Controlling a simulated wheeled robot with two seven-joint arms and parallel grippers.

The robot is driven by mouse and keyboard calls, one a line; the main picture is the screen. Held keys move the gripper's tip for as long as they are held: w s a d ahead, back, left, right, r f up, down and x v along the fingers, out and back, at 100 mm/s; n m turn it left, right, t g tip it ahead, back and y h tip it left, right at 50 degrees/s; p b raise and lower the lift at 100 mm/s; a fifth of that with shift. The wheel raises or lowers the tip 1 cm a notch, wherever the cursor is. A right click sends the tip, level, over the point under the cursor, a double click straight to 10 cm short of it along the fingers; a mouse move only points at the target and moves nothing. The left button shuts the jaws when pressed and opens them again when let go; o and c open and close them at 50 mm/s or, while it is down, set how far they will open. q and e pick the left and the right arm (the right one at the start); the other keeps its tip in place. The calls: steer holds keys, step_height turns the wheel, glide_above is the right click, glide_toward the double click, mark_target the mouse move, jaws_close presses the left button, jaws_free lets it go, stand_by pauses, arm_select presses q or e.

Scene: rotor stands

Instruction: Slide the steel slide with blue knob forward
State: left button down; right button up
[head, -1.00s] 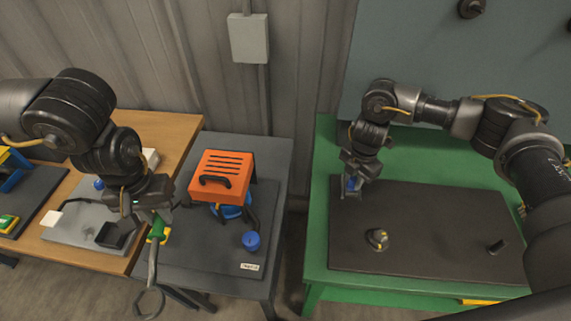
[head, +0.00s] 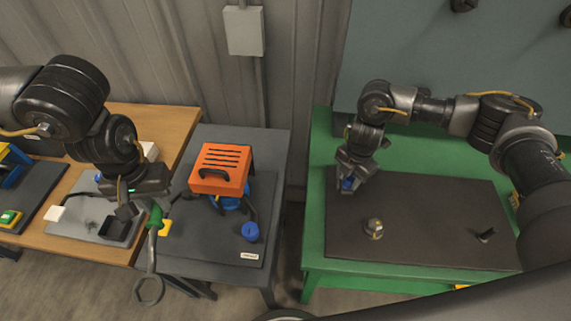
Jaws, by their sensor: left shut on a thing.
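The blue knob (head: 348,184) of the steel slide shows at the back left corner of the dark board on the green bench. My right gripper (head: 350,178) is over it, with its fingers around or just beside the knob. They hide most of the slide, and I cannot tell whether they are closed. My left gripper (head: 142,203) is shut on a green-handled tool (head: 151,262) with a grey shaft and a ring at its lower end. The tool hangs down in front of the grey table's left edge.
The dark board (head: 420,250) carries a round knob (head: 373,229) and a small dark peg (head: 486,235). An orange slotted box (head: 221,168) and a blue knob-like part (head: 250,231) are on the grey table (head: 185,262). A gap separates the grey table from the green bench (head: 314,255).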

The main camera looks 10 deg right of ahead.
mark_target(351, 178)
steer(key=shift+o, duration=1)
steer(key=shift+w, duration=0.1)
steer(key=shift+r, duration=0.15)
arm_select(q)
step_height(351, 178, up, 7)
steer(key=p, duration=0.6)
steer(key=shift+f+p, duration=0.15)
steer(key=shift+p, duration=0.25)
arm_select(e)
step_height(351, 178, up, 7)
steer(key=shift+f, duration=0.1)
arm_select(q)
steer(key=shift+f, duration=0.1)
arm_select(e)
steer(key=shift+d, duration=0.1)
